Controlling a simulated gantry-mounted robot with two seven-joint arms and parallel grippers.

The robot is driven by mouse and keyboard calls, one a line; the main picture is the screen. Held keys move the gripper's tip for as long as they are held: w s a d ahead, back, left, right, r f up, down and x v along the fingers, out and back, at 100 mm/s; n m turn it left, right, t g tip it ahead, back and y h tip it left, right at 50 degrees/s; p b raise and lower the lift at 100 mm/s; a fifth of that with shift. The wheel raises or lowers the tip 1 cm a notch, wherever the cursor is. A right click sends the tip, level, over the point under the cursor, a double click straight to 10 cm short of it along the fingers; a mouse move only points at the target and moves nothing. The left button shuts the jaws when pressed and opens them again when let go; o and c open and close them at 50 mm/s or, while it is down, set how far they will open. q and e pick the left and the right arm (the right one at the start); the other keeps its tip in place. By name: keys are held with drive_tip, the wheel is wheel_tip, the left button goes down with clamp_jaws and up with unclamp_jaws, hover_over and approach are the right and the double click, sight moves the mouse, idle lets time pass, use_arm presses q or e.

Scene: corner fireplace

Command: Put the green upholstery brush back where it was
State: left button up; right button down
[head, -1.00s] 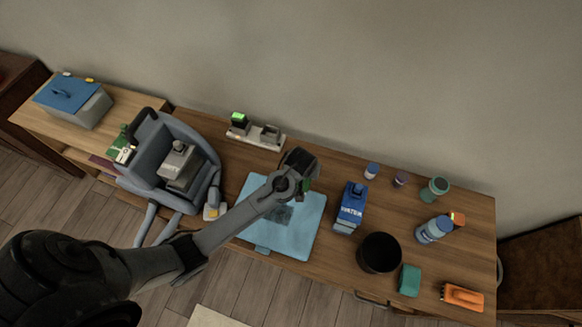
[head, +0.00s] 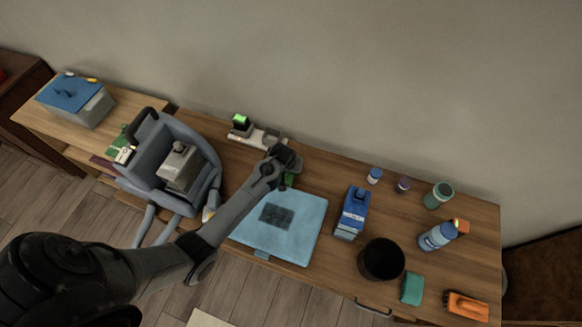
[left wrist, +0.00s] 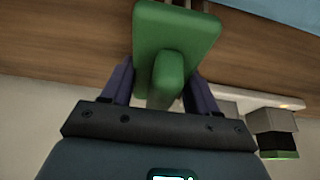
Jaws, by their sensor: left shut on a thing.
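My left gripper (head: 284,165) is shut on the green upholstery brush. In the left wrist view the brush (left wrist: 176,38) shows a broad green block with a green grip between the two fingers (left wrist: 158,85). In the head view only a small green part of the brush (head: 290,180) shows below the gripper, near the back edge of the blue mat. A pale holder strip (head: 258,138) lies along the wall just left of the gripper. A green-and-dark block (head: 240,123) stands at its left end. The gripper hides the strip's right end. My right gripper is not in view.
The blue mat (head: 305,220) with a dark patch lies in front. The grey-blue machine (head: 150,165) stands left. A blue carton (head: 352,212), black bin (head: 382,266), bottles, a teal sponge (head: 412,288) and orange brush (head: 466,306) stand right. Bare wood lies right of the gripper.

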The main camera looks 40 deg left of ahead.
use_arm(q)
drive_tip(key=shift+f, duration=0.4)
drive_tip(key=shift+f, duration=0.15)
drive_tip(key=o, duration=0.9)
drive_tip(key=shift+o, duration=0.2)
